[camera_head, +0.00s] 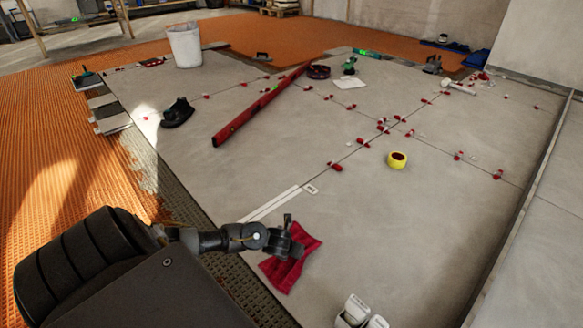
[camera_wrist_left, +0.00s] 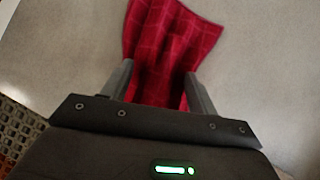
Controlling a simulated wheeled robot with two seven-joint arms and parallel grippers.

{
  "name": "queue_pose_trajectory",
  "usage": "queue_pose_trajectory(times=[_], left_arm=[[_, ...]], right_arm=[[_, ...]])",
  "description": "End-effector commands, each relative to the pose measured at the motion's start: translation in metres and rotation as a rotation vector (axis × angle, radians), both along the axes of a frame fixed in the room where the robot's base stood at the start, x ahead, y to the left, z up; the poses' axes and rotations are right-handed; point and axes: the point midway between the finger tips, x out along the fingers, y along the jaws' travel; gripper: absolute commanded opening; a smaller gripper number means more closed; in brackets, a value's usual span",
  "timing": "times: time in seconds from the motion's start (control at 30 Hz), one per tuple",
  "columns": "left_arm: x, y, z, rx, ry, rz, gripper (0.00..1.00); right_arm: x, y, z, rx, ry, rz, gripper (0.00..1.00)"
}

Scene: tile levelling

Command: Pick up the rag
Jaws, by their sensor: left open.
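The rag (camera_head: 284,272) is a crumpled red cloth with a checked pattern. It lies on the grey tile floor near the front of the head view, and it fills the upper middle of the left wrist view (camera_wrist_left: 172,42). My left gripper (camera_head: 293,236) is over the rag and covers part of it. In the left wrist view its two fingers (camera_wrist_left: 160,85) stand apart, with the rag between and beyond them. I cannot tell whether the fingers touch the cloth. My right gripper is not in view.
A white folding rule (camera_head: 275,203) lies just beyond the rag. White objects (camera_head: 358,312) stand at the front right, and a yellow tape roll (camera_head: 397,160) lies further right. A long red level (camera_head: 255,108), a white bucket (camera_head: 185,45) and red tile clips are further back. Bare tile lies right of the rag.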

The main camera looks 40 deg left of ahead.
Motion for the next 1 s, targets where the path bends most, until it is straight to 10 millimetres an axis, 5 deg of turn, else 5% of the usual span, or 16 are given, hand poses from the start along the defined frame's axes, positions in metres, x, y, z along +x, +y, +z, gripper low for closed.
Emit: queue_pose_trajectory(times=[0.4,0.83,1.0], left_arm=[[0.0001,0.0001,-0.0004,0.0,0.0,0.0,0.58],[-0.0004,0.0,-0.0006,0.001,0.001,0.0,0.01],[-0.0004,0.0001,-0.0006,0.001,0.001,0.0,0.0]], right_arm=[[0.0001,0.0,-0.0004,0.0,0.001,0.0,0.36],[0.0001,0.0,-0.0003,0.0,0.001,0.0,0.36],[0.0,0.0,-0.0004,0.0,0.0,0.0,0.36]])
